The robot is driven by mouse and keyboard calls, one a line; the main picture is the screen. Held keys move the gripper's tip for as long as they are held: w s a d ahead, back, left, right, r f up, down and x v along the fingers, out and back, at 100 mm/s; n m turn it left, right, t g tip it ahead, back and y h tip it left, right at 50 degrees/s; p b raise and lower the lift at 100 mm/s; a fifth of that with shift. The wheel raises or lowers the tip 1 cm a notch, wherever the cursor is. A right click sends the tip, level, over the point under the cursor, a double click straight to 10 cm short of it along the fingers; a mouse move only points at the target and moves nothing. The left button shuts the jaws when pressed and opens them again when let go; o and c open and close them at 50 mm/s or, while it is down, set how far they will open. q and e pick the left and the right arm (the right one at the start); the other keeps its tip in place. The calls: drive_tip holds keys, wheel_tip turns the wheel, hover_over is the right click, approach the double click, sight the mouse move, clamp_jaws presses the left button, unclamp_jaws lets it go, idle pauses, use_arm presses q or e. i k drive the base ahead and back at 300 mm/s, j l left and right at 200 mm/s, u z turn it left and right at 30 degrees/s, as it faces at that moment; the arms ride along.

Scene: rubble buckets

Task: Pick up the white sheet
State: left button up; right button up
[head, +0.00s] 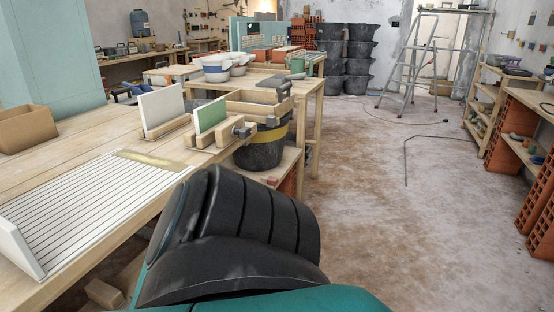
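A white sheet (161,107) stands upright on the wooden workbench, its lower edge in a slotted wooden block (166,129). A green sheet (211,116) stands in a similar block just to its right. Another white panel (17,248) stands at the near left end of a white slatted board (82,206) lying on the bench. Neither gripper shows. A large black ribbed link with teal parts, which looks like my own arm, fills the bottom middle and hides the floor and part of the bench edge.
A brown box (26,128) sits at the bench's left. Beyond the sheets are a wooden tray (259,104), a black bucket (262,150) below it, and white bowls (216,69). Stacked black buckets (361,50) and a stepladder (409,62) stand behind. The floor at right is mostly open.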

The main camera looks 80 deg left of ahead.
sight(43, 230)
drive_tip(key=u, duration=3.95)
drive_tip(key=l+u, duration=0.1)
drive_tip(key=u, duration=0.2)
drive_tip(key=k+l+u, duration=0.1)
drive_tip(key=u, duration=0.25)
